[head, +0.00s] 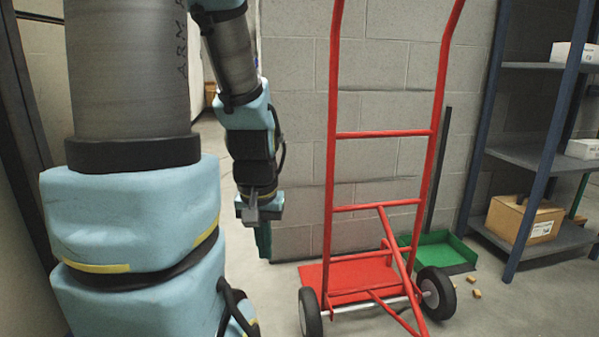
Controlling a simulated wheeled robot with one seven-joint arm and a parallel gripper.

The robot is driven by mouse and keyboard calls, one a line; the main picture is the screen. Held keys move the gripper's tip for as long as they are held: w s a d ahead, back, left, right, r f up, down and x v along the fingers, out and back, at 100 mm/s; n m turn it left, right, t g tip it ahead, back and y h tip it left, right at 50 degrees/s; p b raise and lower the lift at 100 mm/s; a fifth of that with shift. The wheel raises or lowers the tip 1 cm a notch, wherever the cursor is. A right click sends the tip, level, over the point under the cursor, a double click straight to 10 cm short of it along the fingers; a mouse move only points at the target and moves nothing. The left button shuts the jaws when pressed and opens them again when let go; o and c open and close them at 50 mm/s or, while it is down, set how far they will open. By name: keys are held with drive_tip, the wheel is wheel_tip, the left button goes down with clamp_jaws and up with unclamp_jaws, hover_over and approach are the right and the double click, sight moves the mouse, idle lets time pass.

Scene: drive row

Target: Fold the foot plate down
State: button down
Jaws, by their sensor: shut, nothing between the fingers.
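A red hand truck (385,134) stands upright in front of the block wall, right of the picture's middle. Its red foot plate (350,274) shows low between the wheels, behind the axle. It looks near flat and close to the floor, but I cannot tell its exact angle. My gripper (256,215) is shut and empty. It points down, left of the truck's frame and higher in the picture than the foot plate. It appears apart from the truck.
Black wheels (311,312) flank the plate; a red strut slants toward me. A green dustpan (440,252) and small brown bits (474,293) lie to the right. A shelf rack (535,152) with boxes stands at the far right. A green thing (263,241) shows below my gripper.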

wheel_tip(320, 180, up, 38)
drive_tip(key=p, duration=3.7)
drive_tip(key=shift+w, duration=0.15)
drive_tip(key=shift+f, duration=0.15)
